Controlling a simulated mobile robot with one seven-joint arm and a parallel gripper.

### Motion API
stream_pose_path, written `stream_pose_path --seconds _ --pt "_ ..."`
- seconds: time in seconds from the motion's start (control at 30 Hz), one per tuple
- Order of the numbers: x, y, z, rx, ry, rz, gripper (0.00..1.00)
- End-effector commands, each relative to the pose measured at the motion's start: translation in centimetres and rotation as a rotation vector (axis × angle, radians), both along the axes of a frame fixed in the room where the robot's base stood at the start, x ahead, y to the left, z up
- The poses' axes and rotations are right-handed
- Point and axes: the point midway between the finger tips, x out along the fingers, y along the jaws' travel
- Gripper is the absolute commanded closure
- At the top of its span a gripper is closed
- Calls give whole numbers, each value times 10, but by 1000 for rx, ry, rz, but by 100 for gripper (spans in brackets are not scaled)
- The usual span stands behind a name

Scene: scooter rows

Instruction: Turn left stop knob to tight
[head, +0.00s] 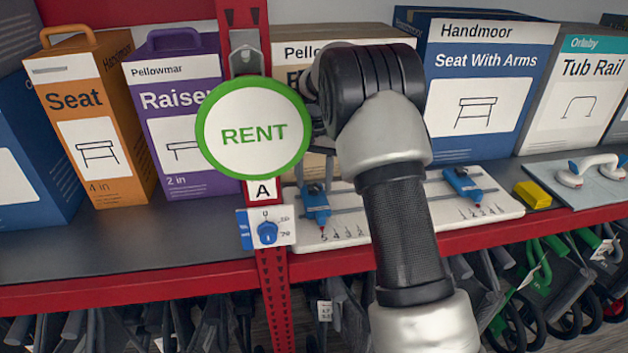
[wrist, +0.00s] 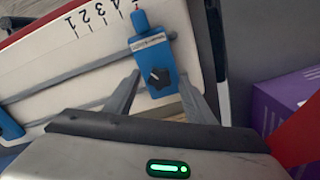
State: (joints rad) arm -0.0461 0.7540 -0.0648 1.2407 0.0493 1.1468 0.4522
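The left stop (head: 315,205) is a blue block on the rail of a white measuring board (head: 345,234). In the wrist view the left stop (wrist: 148,50) carries a black knob (wrist: 160,79) with a small pale mark; its lettering is too small to read. My gripper (wrist: 159,76) is open, with one finger on each side of the knob and block. I cannot tell if the fingers touch them. In the head view my arm hides most of the gripper. The right stop (head: 462,185) sits farther right on the board, and shows at the wrist view's left edge (wrist: 8,126).
A red post with a round RENT sign (head: 253,132) and a blue dial (head: 267,233) stands just left of the board. Boxes, including a purple one (head: 178,115), line the shelf behind. A yellow block (head: 532,195) lies right of the board.

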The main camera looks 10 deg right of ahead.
Motion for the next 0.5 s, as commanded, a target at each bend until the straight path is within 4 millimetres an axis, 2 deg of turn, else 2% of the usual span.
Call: stream_pose_path --seconds 0.17,0.27,0.37,0.5 --pt "0 0 2 0 0 1 51" --pt "1 0 12 0 -2 1 51" --pt "1 0 30 -1 -4 1 51" --pt "1 0 64 -1 -5 1 51"
